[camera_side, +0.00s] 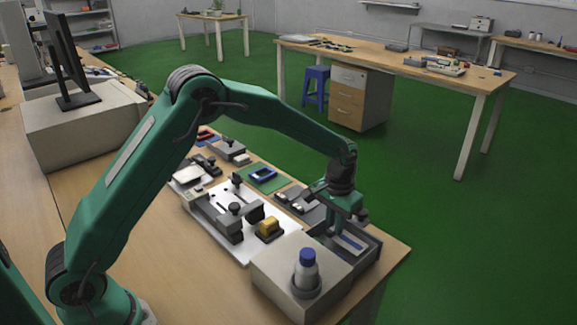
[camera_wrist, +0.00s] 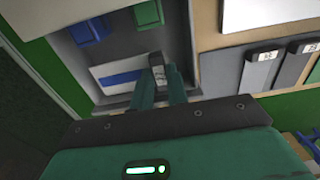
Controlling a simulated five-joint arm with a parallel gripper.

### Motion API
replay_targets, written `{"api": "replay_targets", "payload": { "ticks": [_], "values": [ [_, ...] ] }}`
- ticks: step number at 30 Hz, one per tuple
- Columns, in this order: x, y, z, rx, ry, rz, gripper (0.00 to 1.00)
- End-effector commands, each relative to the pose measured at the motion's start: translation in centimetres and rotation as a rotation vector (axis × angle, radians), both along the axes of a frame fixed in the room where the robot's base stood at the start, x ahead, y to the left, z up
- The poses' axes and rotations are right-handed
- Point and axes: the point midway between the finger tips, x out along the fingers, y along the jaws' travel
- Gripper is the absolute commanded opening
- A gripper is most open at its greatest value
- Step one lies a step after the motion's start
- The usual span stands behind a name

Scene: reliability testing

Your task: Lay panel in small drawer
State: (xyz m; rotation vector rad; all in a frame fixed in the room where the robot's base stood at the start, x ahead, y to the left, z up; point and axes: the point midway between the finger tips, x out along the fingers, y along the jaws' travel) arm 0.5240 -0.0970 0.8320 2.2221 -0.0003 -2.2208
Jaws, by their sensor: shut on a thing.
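My gripper (camera_side: 335,225) reaches down into the open small drawer (camera_side: 377,247). I cannot tell whether the two touch. A blue block (camera_wrist: 88,31) and a green block (camera_wrist: 148,14) show farther along the grey surface.
A pale box (camera_side: 275,272) adjoins the drawer, with a blue-capped bottle (camera_side: 306,268) standing on it. Grey labelled bars (camera_wrist: 258,68) lie beside the drawer. A white fixture plate (camera_side: 222,228) with clamps and a yellow block (camera_side: 268,227) takes up the bench to the left.

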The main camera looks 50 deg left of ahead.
Motion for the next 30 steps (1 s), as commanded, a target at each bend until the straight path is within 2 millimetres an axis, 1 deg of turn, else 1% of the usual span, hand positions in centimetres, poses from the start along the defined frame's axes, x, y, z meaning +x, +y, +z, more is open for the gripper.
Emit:
{"api": "replay_targets", "payload": {
  "ticks": [30],
  "values": [
    [0.0,0.0,-1.1,0.0,0.001,0.0,0.0]
  ]
}}
